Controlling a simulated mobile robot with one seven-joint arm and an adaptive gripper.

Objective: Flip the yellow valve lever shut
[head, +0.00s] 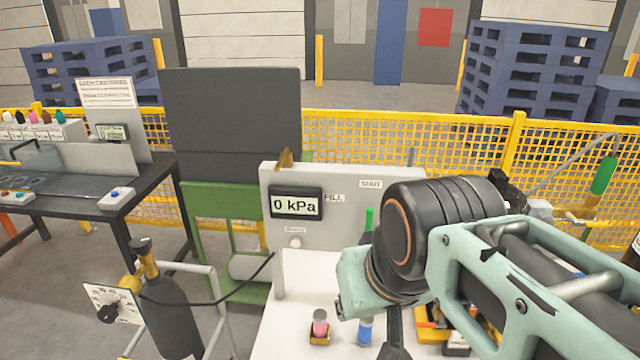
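A white panel (335,175) stands in the middle of the head view, with a "SHUT" label (371,184) near its top right. A small yellow-brown piece (286,159) sticks up at its top left edge; I cannot tell whether it is a lever. I cannot make out the yellow valve lever for certain; my arm covers the panel's right part. My arm crosses the right side.
The panel's display (297,204) reads 0 kPa. A dark gas bottle (168,315) with a dial stands at lower left. A black bench (70,200) is left; yellow fencing (350,130) runs behind.

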